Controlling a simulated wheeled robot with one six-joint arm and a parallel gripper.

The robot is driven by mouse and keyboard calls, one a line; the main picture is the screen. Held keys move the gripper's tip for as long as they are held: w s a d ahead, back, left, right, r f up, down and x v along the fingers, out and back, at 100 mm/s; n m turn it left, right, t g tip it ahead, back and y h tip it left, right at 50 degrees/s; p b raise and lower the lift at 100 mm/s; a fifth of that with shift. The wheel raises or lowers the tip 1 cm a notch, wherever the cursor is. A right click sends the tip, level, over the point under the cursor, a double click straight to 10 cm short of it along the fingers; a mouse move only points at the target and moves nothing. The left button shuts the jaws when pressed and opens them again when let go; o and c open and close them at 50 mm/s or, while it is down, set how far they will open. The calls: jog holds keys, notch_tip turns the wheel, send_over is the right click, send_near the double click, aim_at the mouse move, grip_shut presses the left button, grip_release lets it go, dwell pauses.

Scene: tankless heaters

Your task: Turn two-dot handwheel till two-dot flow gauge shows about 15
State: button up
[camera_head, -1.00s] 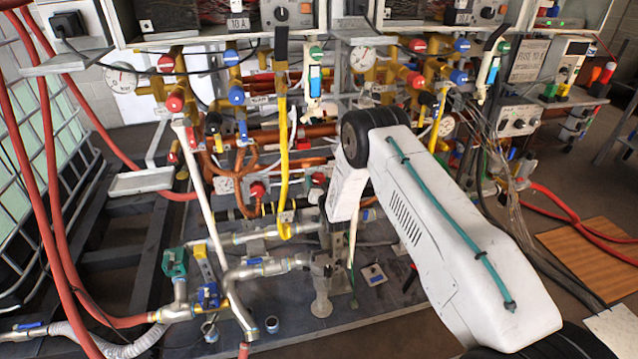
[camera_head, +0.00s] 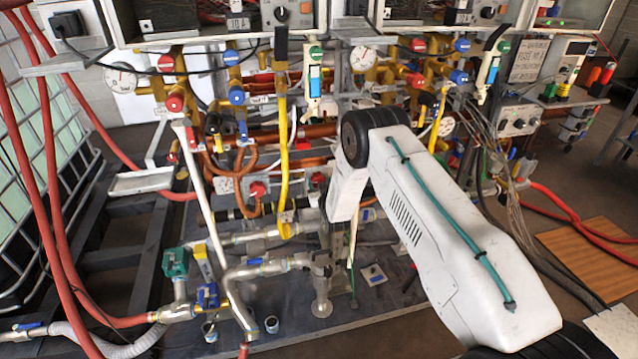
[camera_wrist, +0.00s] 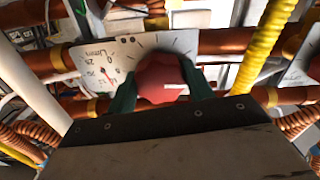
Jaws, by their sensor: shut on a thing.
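In the wrist view my gripper (camera_wrist: 159,76) has a dark green finger on each side of a red handwheel (camera_wrist: 160,82) and is shut on it. A white mark shows on the wheel's face. Just behind and to the left is a pale gauge plate (camera_wrist: 108,62) with a printed scale and a small red needle (camera_wrist: 106,78). The scale's figures are too small and blurred to read a sure value.
Copper pipes (camera_wrist: 222,40) run behind the wheel, and a ribbed yellow hose (camera_wrist: 262,45) passes close on its right. In the head view, a yellow pipe (camera_head: 284,150) and another red handwheel (camera_head: 258,189) stand left of my arm. Dense pipework leaves little free room.

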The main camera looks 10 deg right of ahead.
jog(key=n, duration=1.4)
jog(key=shift+n, duration=0.3)
jog(key=n, duration=0.3)
jog(key=shift+n, duration=0.3)
jog(key=n, duration=0.3)
jog(key=shift+n, duration=0.4)
jog(key=n, duration=0.3)
jog(key=shift+a, duration=0.1)
jog(key=shift+n, duration=2)
jog(key=shift+s, duration=0.1)
